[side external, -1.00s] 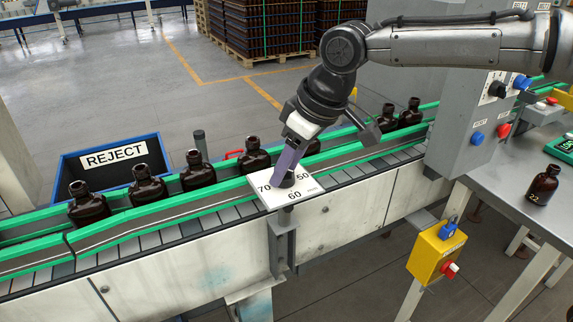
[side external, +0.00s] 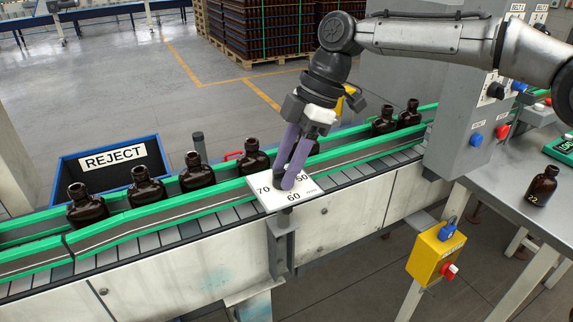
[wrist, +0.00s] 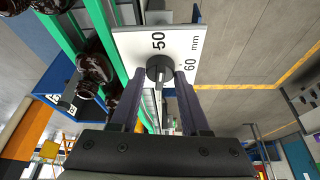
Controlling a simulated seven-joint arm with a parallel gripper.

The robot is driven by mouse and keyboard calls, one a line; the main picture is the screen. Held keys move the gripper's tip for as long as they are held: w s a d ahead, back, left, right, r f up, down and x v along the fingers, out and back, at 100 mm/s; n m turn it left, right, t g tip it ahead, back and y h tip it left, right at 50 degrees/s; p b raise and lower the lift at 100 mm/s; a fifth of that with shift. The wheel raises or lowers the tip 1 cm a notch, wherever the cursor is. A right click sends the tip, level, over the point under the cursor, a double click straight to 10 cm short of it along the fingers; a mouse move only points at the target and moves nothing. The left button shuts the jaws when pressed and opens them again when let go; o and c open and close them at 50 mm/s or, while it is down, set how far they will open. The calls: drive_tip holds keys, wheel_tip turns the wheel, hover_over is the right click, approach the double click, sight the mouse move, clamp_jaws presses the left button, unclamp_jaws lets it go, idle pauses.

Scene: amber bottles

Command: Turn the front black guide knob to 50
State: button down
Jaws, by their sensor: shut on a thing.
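The black guide knob (wrist: 160,66) sits on a white scale plate (side external: 312,191) marked 70, 60 and 50, on the front side of the conveyor. The plate also shows in the wrist view (wrist: 128,44), with 50 and 60 readable beside the knob. My gripper (side external: 284,182) comes down from above with its purple fingers at the plate. In the wrist view, my gripper (wrist: 160,75) has one finger on each side of the knob and is shut on it. In the side view the fingers mostly hide the knob. I cannot tell which number its pointer marks.
Several amber bottles (side external: 148,188) stand on the conveyor between green guide rails (side external: 232,188), close behind the plate. A blue REJECT bin (side external: 110,158) lies behind at left. A grey control cabinet (side external: 455,125) and a yellow switch box (side external: 436,254) are at right.

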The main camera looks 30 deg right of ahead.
drive_tip(key=shift+n, duration=0.6)
drive_tip(key=shift+g, duration=0.3)
drive_tip(key=shift+c, duration=2)
unclamp_jaws()
drive_tip(key=v, duration=1.4)
drive_tip(key=shift+a, duration=0.1)
